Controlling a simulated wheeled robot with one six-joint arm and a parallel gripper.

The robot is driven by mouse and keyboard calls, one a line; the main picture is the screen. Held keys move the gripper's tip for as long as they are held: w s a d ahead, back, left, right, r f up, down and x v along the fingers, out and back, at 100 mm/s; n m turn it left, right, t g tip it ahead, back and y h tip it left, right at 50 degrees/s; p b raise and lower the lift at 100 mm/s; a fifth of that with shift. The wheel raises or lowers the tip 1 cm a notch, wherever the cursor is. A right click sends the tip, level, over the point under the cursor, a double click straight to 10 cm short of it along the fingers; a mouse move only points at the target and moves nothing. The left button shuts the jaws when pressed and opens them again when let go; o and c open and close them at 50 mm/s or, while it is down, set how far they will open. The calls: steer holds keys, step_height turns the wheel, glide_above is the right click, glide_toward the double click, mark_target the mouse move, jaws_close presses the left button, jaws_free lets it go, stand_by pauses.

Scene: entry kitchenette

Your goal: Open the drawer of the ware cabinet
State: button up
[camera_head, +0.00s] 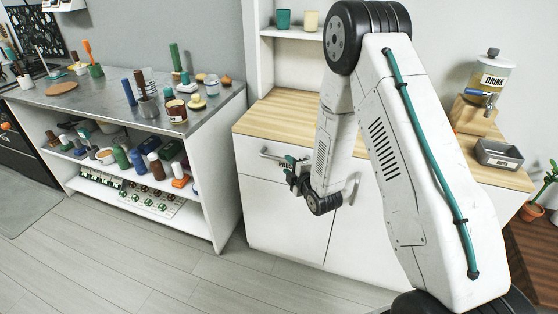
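The ware cabinet (278,215) is white with a light wooden top and stands in the middle of the head view. Its drawer (248,158) is just under the top, and the front looks flush with the cabinet. A metal bar handle (271,156) runs across the drawer front. My gripper (291,165) is at the right part of this handle, in front of a partly hidden label. The fingers are small and dark here, so I cannot tell whether they are around the bar or only beside it. My arm hides the cabinet's right part.
A metal-topped shelf unit (60,97) full of pots and jars stands at left. A drink dispenser (488,78) and a grey tray (498,153) stand on the wooden top at right. A potted plant (531,210) is at far right. The floor (150,262) in front is clear.

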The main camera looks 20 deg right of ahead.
mark_target(281, 161)
steer(key=shift+n, duration=0.3)
steer(key=x, duration=0.7)
steer(key=shift+w+a+f, duration=0.15)
steer(key=shift+w+f, duration=0.1)
steer(key=shift+f, duration=0.2)
jaws_close()
